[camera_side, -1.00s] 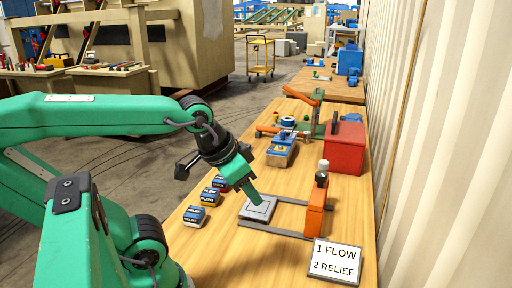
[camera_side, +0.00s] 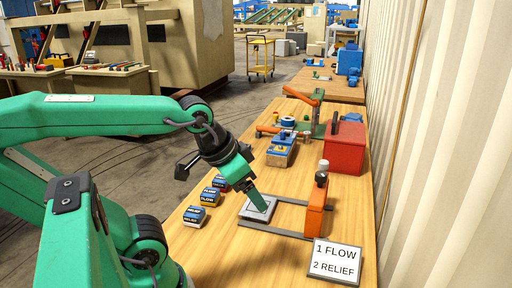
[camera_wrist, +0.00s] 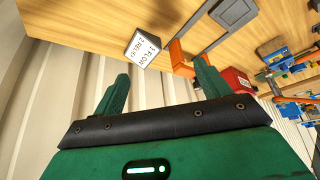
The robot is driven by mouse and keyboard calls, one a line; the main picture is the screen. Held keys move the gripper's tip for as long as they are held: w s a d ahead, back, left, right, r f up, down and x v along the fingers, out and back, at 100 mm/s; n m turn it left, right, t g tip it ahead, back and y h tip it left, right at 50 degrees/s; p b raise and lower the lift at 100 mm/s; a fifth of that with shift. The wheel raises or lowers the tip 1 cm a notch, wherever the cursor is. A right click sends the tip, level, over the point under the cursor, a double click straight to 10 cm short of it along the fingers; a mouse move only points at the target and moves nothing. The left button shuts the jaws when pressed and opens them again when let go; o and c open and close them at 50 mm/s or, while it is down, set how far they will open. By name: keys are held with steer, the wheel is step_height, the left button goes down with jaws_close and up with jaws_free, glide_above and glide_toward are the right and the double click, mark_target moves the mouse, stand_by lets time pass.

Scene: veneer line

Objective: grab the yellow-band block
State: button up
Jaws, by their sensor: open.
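The yellow-band block (camera_side: 209,197) sits on the left side of the wooden table, marked FLOW, with a yellow band low on its face. A block marked RELIEF (camera_side: 195,216) stands just in front of it. A third block (camera_side: 220,183) stands just behind it; its marking is hard to read. My gripper (camera_side: 265,208) is to the right of the blocks, low over the grey square plate (camera_side: 252,214), apart from all of them. In the wrist view my gripper (camera_wrist: 163,80) has its two fingers spread with nothing between them. No block shows there.
A sign reading 1 FLOW, 2 RELIEF (camera_side: 335,262) stands at the front right. An orange post (camera_side: 316,208) stands right of the plate, beside dark rails. A red box (camera_side: 344,148) and a blue-topped block (camera_side: 281,152) stand behind. Bare wood lies left of the plate.

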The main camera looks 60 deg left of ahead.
steer(key=n+g, duration=0.6)
steer(key=n, duration=0.4)
glide_above(210, 191)
steer(key=f, duration=1.5)
steer(key=shift+w+d+f, duration=0.15)
steer(key=shift+d+f, duration=0.05)
steer(key=shift+f, duration=0.15)
steer(key=shift+a+f, duration=0.2)
steer(key=shift+a, duration=0.05)
steer(key=shift+f, duration=1.3)
